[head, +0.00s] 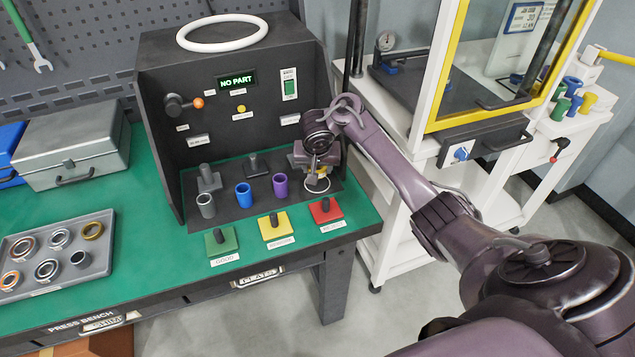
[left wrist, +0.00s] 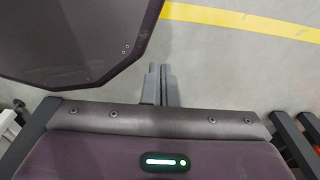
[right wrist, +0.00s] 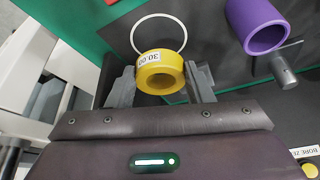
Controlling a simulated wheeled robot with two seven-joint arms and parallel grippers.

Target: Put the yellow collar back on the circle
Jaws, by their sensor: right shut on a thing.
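The yellow collar (right wrist: 160,72), labelled with "30.00", is between the fingers of my right gripper (right wrist: 160,88), which is shut on it. In the right wrist view it overlaps the near edge of the white circle (right wrist: 180,28) on the dark mat. Its exact height over the mat is hard to tell. In the head view the circle (head: 317,191) lies at the right end of the row of collars, with my right gripper (head: 319,174) directly over it and the collar (head: 322,170) partly hidden. My left gripper (left wrist: 159,85) shows only in its wrist view, fingers together and empty, over the floor.
A purple collar (head: 280,186), a blue collar (head: 243,195) and a grey collar (head: 206,205) stand left of the circle. A grey post (right wrist: 283,72) is near the purple one. Green, yellow and red (head: 325,211) blocks line the front. The test panel display (head: 235,79) reads "NO PART".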

